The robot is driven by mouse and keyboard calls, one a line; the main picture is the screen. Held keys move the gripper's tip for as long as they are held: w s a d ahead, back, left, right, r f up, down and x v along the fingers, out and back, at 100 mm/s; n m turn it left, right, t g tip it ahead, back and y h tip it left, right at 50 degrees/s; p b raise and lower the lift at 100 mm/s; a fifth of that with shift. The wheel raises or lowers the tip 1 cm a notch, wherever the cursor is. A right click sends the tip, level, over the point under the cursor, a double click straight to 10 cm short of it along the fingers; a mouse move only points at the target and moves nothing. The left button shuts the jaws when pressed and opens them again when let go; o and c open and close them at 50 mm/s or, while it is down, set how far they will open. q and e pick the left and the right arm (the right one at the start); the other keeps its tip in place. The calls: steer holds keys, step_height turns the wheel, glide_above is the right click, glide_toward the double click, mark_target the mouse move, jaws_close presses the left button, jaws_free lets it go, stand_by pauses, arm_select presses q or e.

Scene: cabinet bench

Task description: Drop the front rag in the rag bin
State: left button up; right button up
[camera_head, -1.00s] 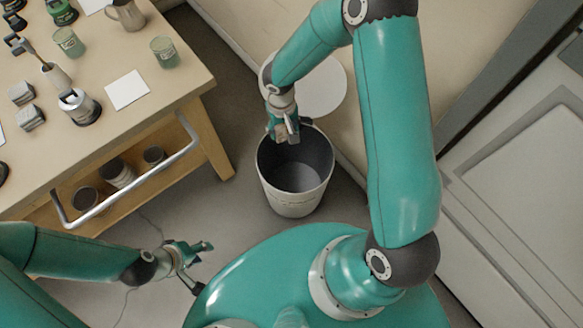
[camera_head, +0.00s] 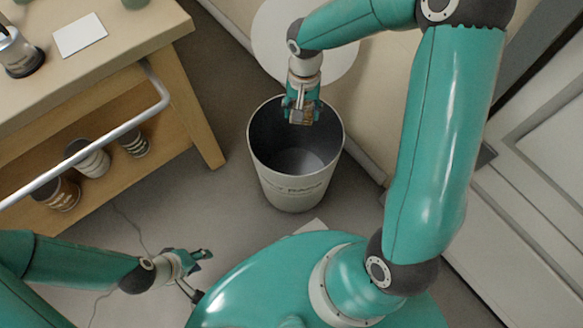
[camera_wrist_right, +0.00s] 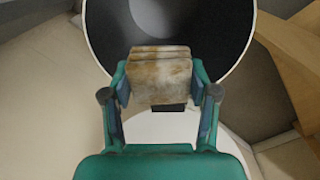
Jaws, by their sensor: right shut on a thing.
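The rag bin (camera_head: 296,190) is a pale round bin with a dark inside, standing on the floor in the middle of the head view. My right gripper (camera_head: 302,112) is over the bin's opening at its far side, pointing down. It is shut on a folded, stained brown-grey rag (camera_wrist_right: 160,78), which also shows small in the head view (camera_head: 301,117). In the right wrist view the rag sits between both fingers, with the bin's dark opening (camera_wrist_right: 215,35) behind it. My left gripper (camera_head: 200,262) is low at the left, away from the bin, its fingers apart and empty.
A wooden bench (camera_head: 110,62) stands at the left, with a white card (camera_head: 80,35) on top and several tins (camera_head: 92,160) on its lower shelf. A metal rail (camera_head: 105,135) runs along its front. A cabinet (camera_head: 540,200) stands at the right.

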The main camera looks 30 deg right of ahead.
step_height(320, 180, down, 5)
steer(key=b, duration=0.3)
steer(key=o, duration=1.2)
steer(key=shift+c, duration=0.2)
step_height(320, 180, up, 12)
steer(key=shift+f, duration=0.1)
